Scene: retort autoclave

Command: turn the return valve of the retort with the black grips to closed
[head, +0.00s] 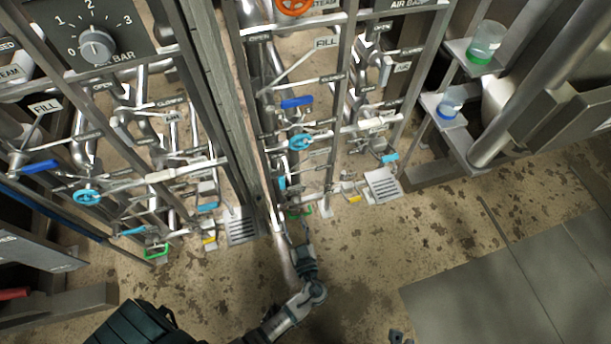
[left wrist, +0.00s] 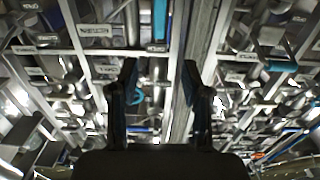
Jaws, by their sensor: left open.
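Two pipe racks of valves stand side by side, split by grey posts. The left rack has a dark blue lever (head: 40,167), a blue handwheel (head: 87,197) and a green handle (head: 156,251). The right rack has a blue lever (head: 297,102), a blue handwheel (head: 300,142) and a green handle (head: 301,212). I cannot read a return label or make out black grips. My left gripper (head: 299,232) is low before the right rack, below its green handle. In the left wrist view its fingers (left wrist: 160,85) are apart, with nothing visibly held.
Floor drain grates (head: 382,186) and (head: 241,226) lie by the racks. Shelves with a green-based jar (head: 485,42) and a blue-based jar (head: 449,104) stand at right. A small dark part at the bottom edge may be my right gripper. Floor at lower right is clear.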

